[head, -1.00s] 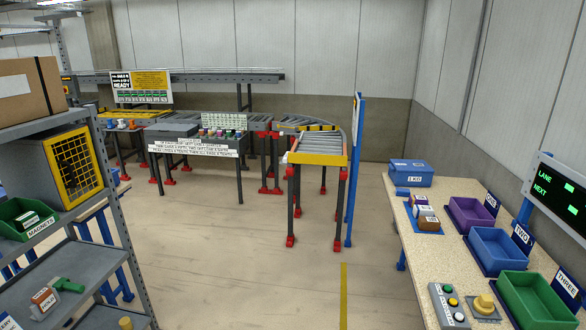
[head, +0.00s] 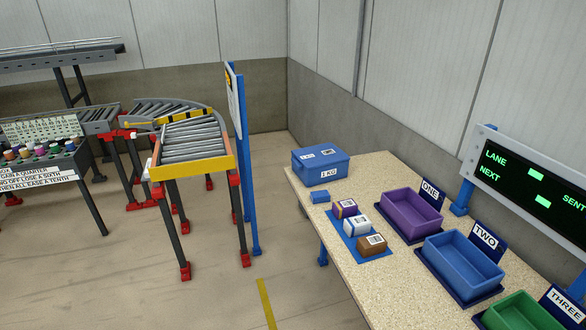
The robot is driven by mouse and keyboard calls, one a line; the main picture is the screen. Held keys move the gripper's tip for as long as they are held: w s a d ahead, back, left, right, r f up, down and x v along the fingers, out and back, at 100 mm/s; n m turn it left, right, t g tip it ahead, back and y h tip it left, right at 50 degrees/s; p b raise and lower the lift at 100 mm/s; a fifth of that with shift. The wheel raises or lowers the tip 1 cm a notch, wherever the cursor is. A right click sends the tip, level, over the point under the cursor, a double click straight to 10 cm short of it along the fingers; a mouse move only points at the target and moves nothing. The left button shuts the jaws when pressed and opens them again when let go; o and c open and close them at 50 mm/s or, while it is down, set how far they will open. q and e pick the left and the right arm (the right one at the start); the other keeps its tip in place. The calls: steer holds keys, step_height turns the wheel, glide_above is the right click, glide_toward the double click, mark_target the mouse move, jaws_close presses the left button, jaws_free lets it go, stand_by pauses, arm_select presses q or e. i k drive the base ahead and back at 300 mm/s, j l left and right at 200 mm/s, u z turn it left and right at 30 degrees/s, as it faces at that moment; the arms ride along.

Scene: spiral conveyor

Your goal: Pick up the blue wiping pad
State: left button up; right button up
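A small blue block (head: 320,197), which looks like the wiping pad, lies on the speckled table (head: 300,180) near its left edge. It is just in front of the blue box labelled 1 KG (head: 321,167) and apart from the blue mat with small boxes. Neither of my grippers shows in the head view.
Three small cartons stand on a blue mat (head: 353,237) beside the block. Purple (head: 411,212), blue (head: 463,262) and green (head: 520,314) bins line the table's right side, below a lane display (head: 530,185). A blue post (head: 243,150) and roller conveyor (head: 190,140) stand left; floor between is clear.

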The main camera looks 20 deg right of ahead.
mark_target(324, 195)
steer(key=i+u, duration=0.1)
steer(key=i, duration=0.65)
steer(key=i+l+u, duration=0.1)
steer(key=i, duration=0.6)
steer(key=i+l+u, duration=0.1)
steer(key=i, duration=0.65)
steer(key=i+z, duration=0.25)
steer(key=z, duration=0.2)
steer(key=i+j+z, duration=0.15)
steer(key=z, duration=0.3)
steer(key=i+j+z, duration=0.25)
steer(key=z, duration=0.25)
steer(key=i, duration=0.05)
